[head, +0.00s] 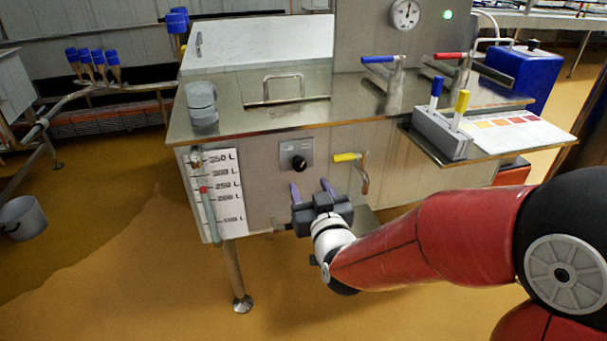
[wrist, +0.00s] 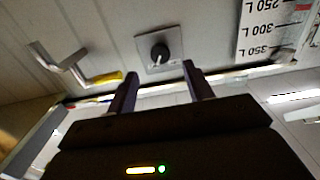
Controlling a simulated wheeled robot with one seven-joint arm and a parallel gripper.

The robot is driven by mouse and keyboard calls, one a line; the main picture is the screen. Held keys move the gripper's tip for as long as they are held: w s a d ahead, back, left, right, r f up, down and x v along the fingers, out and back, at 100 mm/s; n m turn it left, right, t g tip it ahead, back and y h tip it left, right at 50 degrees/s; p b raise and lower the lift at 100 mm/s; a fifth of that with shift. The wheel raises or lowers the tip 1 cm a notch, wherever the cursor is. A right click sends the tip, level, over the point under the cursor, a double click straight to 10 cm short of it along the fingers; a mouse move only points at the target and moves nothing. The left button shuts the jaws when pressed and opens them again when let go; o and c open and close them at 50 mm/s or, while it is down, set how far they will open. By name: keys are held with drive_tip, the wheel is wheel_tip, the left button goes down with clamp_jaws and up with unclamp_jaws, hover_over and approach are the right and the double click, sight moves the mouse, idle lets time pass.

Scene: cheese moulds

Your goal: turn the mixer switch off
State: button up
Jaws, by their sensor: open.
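The mixer switch is a black rotary knob (head: 299,163) on a square grey plate (head: 287,152) on the front panel of the steel vat. It also shows in the wrist view as a black knob (wrist: 160,54) with a pale mark, on its plate (wrist: 174,41). My gripper (head: 312,188) is just below the knob in the head view, its two purple fingers apart and empty. In the wrist view the gripper fingers (wrist: 158,82) stand on either side of the knob's line, with the knob beyond the tips. I see no contact with it.
A yellow-handled valve (head: 347,157) sits right of the switch. A litre gauge (head: 215,190) is at its left. Above, the vat top (head: 240,115) bears a grey cup (head: 201,103). A side shelf (head: 487,152) juts out at the right.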

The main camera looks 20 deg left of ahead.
sight(301, 168)
drive_tip(key=p+x, duration=0.1)
drive_tip(key=x, duration=0.6)
drive_tip(key=shift+w+a, duration=0.15)
drive_tip(key=shift+w, duration=0.2)
drive_tip(key=shift+c, duration=0.4)
drive_tip(key=c, duration=0.9)
